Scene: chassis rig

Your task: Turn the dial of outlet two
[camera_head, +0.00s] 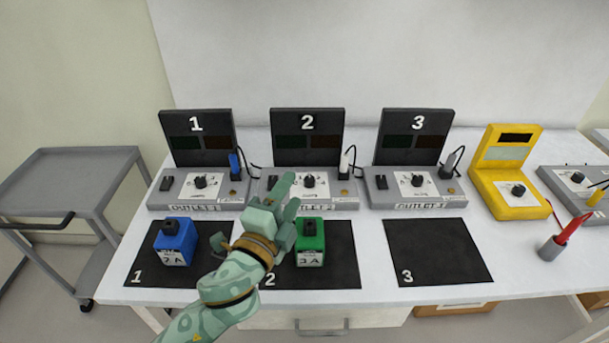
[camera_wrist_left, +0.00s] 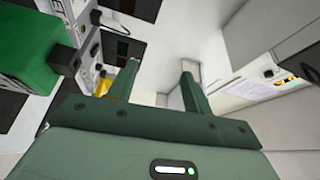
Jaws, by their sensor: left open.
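Outlet two (camera_head: 314,196) is a grey base with a black panel marked 2 (camera_head: 307,137) behind it. Its black dial (camera_head: 309,181) sits on a white scale plate. My left gripper (camera_head: 285,200) is open and empty, in front of the left part of outlet two and above the table. It hides part of that base. In the left wrist view its two fingers (camera_wrist_left: 158,85) are spread with nothing between them. A green block marked 3A (camera_head: 310,243) stands on mat 2, just right of the gripper. It also shows in the left wrist view (camera_wrist_left: 25,50). My right gripper is not in view.
Outlet one (camera_head: 199,205) and outlet three (camera_head: 415,205) stand on either side. A blue block marked 2A (camera_head: 176,243) is on mat 1. Mat 3 (camera_head: 440,250) is empty. A yellow meter (camera_head: 508,190) and a red-handled probe (camera_head: 566,232) are on the right. A grey cart (camera_head: 75,170) is at left.

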